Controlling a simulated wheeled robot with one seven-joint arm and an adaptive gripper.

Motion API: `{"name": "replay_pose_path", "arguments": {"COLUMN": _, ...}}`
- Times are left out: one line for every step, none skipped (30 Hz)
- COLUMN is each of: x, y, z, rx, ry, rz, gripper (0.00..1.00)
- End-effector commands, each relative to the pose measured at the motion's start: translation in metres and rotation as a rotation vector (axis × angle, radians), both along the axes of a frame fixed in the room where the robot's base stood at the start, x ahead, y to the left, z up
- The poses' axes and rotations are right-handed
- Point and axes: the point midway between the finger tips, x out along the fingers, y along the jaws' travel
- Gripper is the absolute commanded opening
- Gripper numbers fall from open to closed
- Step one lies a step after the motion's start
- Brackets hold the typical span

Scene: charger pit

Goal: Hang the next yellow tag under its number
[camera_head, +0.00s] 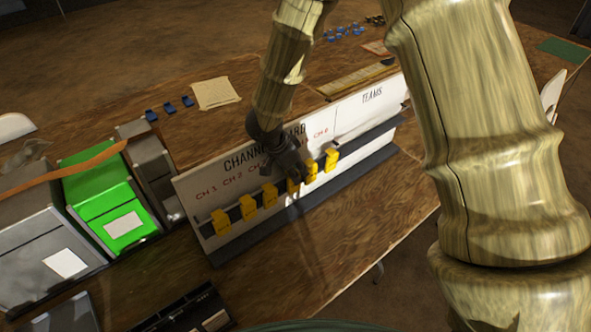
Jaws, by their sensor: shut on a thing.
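The white channel board (208,218) stands on the wooden table, with red labels such as CH 1, CH 2 and CH 6 along it. My gripper (295,180) is in front of the board, right of the middle of the row, shut on a yellow tag (292,187). The gripper and arm hide the middle labels. I cannot tell whether the held tag touches the rail.
A green box (103,205) and grey boxes stand left of the board. Blue clips (170,107) and a paper sheet (215,93) lie behind it. The TEAMS part of the board (372,110) has no tags. Bare table (330,235) lies in front.

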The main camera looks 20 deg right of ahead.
Motion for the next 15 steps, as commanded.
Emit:
{"name": "replay_pose_path", "arguments": {"x": 0.0014, "y": 0.0009, "z": -0.0012, "rx": 0.002, "ry": -0.001, "rz": 0.001, "gripper": 0.05}}
{"name": "replay_pose_path", "arguments": {"x": 0.0014, "y": 0.0009, "z": -0.0012, "rx": 0.002, "ry": -0.001, "rz": 0.001, "gripper": 0.05}}
{"name": "replay_pose_path", "arguments": {"x": 0.0014, "y": 0.0009, "z": -0.0012, "rx": 0.002, "ry": -0.001, "rz": 0.001, "gripper": 0.05}}
{"name": "replay_pose_path", "arguments": {"x": 0.0014, "y": 0.0009, "z": -0.0012, "rx": 0.002, "ry": -0.001, "rz": 0.001, "gripper": 0.05}}
{"name": "replay_pose_path", "arguments": {"x": 0.0014, "y": 0.0009, "z": -0.0012, "rx": 0.002, "ry": -0.001, "rz": 0.001, "gripper": 0.05}}
{"name": "replay_pose_path", "arguments": {"x": 0.0014, "y": 0.0009, "z": -0.0012, "rx": 0.002, "ry": -0.001, "rz": 0.001, "gripper": 0.32}}
{"name": "replay_pose_path", "arguments": {"x": 0.0014, "y": 0.0009, "z": -0.0012, "rx": 0.002, "ry": -0.001, "rz": 0.001, "gripper": 0.38}}
{"name": "replay_pose_path", "arguments": {"x": 0.0014, "y": 0.0009, "z": -0.0012, "rx": 0.002, "ry": -0.001, "rz": 0.001, "gripper": 0.43}}
{"name": "replay_pose_path", "arguments": {"x": 0.0013, "y": 0.001, "z": -0.0012, "rx": 0.002, "ry": -0.001, "rz": 0.001, "gripper": 0.5}}
{"name": "replay_pose_path", "arguments": {"x": 0.0014, "y": 0.001, "z": -0.0012, "rx": 0.002, "ry": -0.001, "rz": 0.001, "gripper": 0.5}}
{"name": "replay_pose_path", "arguments": {"x": 0.0014, "y": 0.001, "z": -0.0012, "rx": 0.002, "ry": -0.001, "rz": 0.001, "gripper": 0.5}}
{"name": "replay_pose_path", "arguments": {"x": 0.0015, "y": 0.0011, "z": -0.0011, "rx": 0.002, "ry": -0.002, "rz": 0.001, "gripper": 0.5}}
{"name": "replay_pose_path", "arguments": {"x": 0.0016, "y": 0.0012, "z": -0.001, "rx": 0.002, "ry": -0.002, "rz": 0.002, "gripper": 0.5}}
{"name": "replay_pose_path", "arguments": {"x": 0.0016, "y": 0.0012, "z": -0.001, "rx": 0.002, "ry": -0.002, "rz": 0.002, "gripper": 0.5}}
{"name": "replay_pose_path", "arguments": {"x": 0.0017, "y": 0.0012, "z": -0.0009, "rx": 0.002, "ry": -0.002, "rz": 0.002, "gripper": 0.5}}
